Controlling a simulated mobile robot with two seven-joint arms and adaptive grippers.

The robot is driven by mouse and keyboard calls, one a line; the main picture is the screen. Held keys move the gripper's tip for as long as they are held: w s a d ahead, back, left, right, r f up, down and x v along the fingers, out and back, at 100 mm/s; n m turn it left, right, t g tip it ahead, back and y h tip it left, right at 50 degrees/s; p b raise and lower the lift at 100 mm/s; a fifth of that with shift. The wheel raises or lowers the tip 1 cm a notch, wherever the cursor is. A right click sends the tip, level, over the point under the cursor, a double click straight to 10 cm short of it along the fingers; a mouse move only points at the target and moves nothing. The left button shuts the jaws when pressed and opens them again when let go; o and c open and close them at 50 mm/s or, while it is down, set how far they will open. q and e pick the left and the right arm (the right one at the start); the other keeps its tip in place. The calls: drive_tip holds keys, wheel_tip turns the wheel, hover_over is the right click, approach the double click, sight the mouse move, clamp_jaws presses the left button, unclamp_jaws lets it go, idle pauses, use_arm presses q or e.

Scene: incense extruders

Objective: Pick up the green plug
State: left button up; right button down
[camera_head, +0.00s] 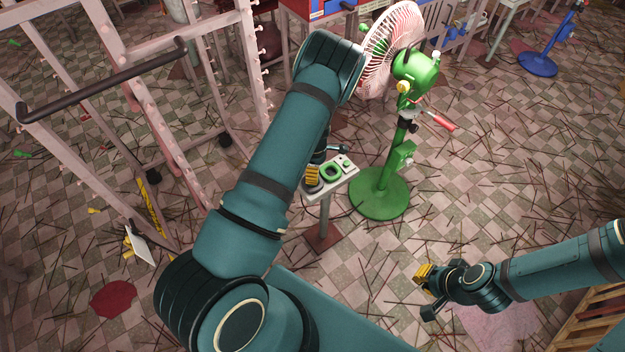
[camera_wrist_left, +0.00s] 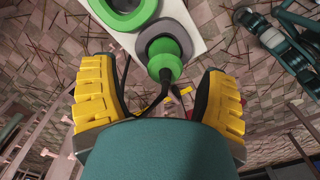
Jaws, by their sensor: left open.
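The green plug (camera_wrist_left: 165,66) has a round head and a dark cord, and sits in a grey round socket at the edge of a pale panel (camera_wrist_left: 195,22) in the left wrist view. My left gripper (camera_wrist_left: 160,82) is open, with one yellow-padded finger on each side of the plug and visible gaps between. In the head view the left gripper (camera_head: 326,161) is over the small stand's panel (camera_head: 318,188), and it hides the plug there. My right gripper (camera_head: 427,292) is open and empty above the floor at the lower right.
A green ring (camera_head: 331,173) is on the same panel. A green pedestal fan (camera_head: 384,195) stands close to its right. A pale rack (camera_head: 120,130) stands to the left, with a black bar. Thin sticks litter the tiled floor. A blue stand base (camera_head: 538,63) is far right.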

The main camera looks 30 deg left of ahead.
use_arm(q)
drive_tip(key=f, duration=0.1)
drive_tip(key=f+b, duration=0.1)
drive_tip(key=f, duration=0.3)
drive_tip(key=shift+s+f+b, duration=0.15)
drive_tip(key=shift+s+b, duration=0.15)
drive_tip(key=shift+s, duration=0.05)
clamp_jaws()
